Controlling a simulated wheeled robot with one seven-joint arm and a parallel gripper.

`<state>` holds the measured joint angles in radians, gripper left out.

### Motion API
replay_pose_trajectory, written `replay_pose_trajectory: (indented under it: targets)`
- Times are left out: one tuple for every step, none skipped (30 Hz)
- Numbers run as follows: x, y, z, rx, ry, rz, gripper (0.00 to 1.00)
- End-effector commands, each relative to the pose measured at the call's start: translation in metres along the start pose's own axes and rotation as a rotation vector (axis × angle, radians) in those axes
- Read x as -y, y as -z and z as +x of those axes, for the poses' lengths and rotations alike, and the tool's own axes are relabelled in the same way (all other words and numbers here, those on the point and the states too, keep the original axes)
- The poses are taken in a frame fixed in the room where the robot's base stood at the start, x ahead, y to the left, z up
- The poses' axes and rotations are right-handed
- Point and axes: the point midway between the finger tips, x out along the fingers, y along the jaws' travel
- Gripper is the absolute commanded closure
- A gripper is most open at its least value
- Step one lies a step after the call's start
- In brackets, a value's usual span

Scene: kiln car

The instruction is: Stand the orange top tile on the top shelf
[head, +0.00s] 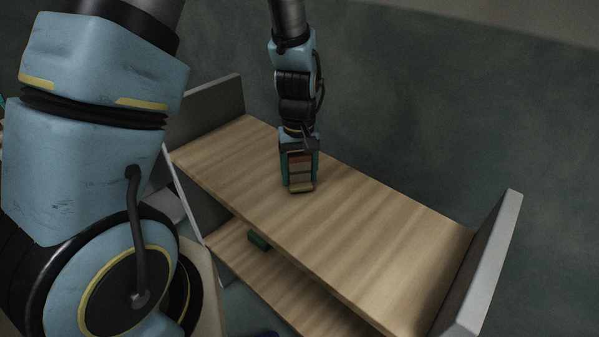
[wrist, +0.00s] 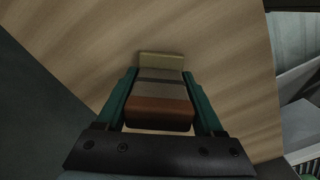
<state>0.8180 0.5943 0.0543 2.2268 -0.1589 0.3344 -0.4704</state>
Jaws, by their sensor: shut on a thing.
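My gripper (head: 300,178) is shut, its two teal fingers on either side of a short banded stack over the top shelf (head: 370,230). The orange-brown tile (head: 300,156) is the uppermost band, closest to the palm. In the wrist view the orange tile (wrist: 160,113) is nearest the camera, between the fingers. Below it come grey and darker bands (wrist: 160,88), then a yellowish piece (wrist: 161,59) at the far end. The yellowish piece appears to rest on the shelf boards. The bands look in line, with no clear gap between them.
The top shelf is otherwise bare, with free room to the right. Grey upright panels stand at its left end (head: 212,100) and right end (head: 485,265). A dark green block (head: 258,240) lies on the lower shelf (head: 290,280). A dark wall is behind.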

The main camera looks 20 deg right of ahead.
Motion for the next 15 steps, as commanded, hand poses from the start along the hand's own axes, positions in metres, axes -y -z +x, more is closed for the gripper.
replay_pose_trajectory:
  targets:
    - [-0.0001,0.0002,-0.0003,-0.001,0.0,0.0,0.97]
    - [-0.0001,0.0002,-0.0003,-0.001,0.0,0.0,0.97]
    - [-0.0001,0.0002,-0.0003,-0.001,0.0,0.0,0.97]
    - [-0.0001,0.0002,-0.0002,-0.001,0.0,0.0,0.97]
    - [-0.0001,0.0002,0.0,-0.001,0.0,0.0,0.97]
    - [-0.0001,0.0002,0.0002,-0.001,0.0,0.0,0.97]
    - [-0.0001,0.0002,0.0005,-0.001,0.0,0.0,0.97]
    - [-0.0001,0.0002,0.0008,-0.001,0.0,0.0,0.97]
    - [-0.0001,0.0002,0.0012,0.0,0.0,0.0,0.97]
    - [-0.0001,0.0002,0.0016,0.0,0.0,0.0,0.97]
    - [-0.0001,0.0002,0.002,0.0,0.0,0.0,0.97]
    - [-0.0001,0.0002,0.0025,0.0,0.0,0.0,0.97]
    - [-0.0001,0.0002,0.0028,0.0,0.0,0.0,0.97]
    - [-0.0001,0.0002,0.0032,0.0,0.0,0.0,0.97]
    - [-0.0001,0.0002,0.0037,0.0,0.0,0.0,0.97]
